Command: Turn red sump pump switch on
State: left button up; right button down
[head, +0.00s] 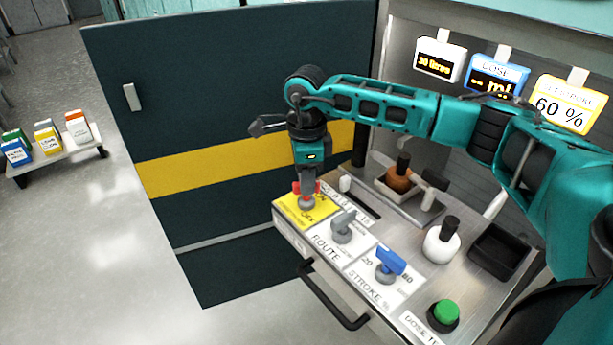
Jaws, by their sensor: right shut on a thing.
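The red switch (306,188) is at the far left end of the panel's row of controls, on a yellow plate (297,214) with lettering too small to read fully. My right gripper (307,184) reaches down onto it from above, its arm coming in from the right. The gripper is shut on the red switch and covers much of it, so the handle's exact angle is hard to tell. My left gripper is not in view.
A grey ROUTE knob (343,226), a blue STROKE knob (388,262) and a green button (446,313) follow along the panel. Behind stand a brown flask (399,178), a white bottle (441,244) and a black tray (497,252). An open dark door (220,100) stands left.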

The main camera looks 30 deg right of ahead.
jog(key=n, duration=0.5)
jog(key=shift+n, duration=0.7)
jog(key=c, duration=1.1)
grip_release()
notch_tip(320, 180, up, 13)
jog(key=p, duration=0.2)
jog(key=shift+p, duration=0.35)
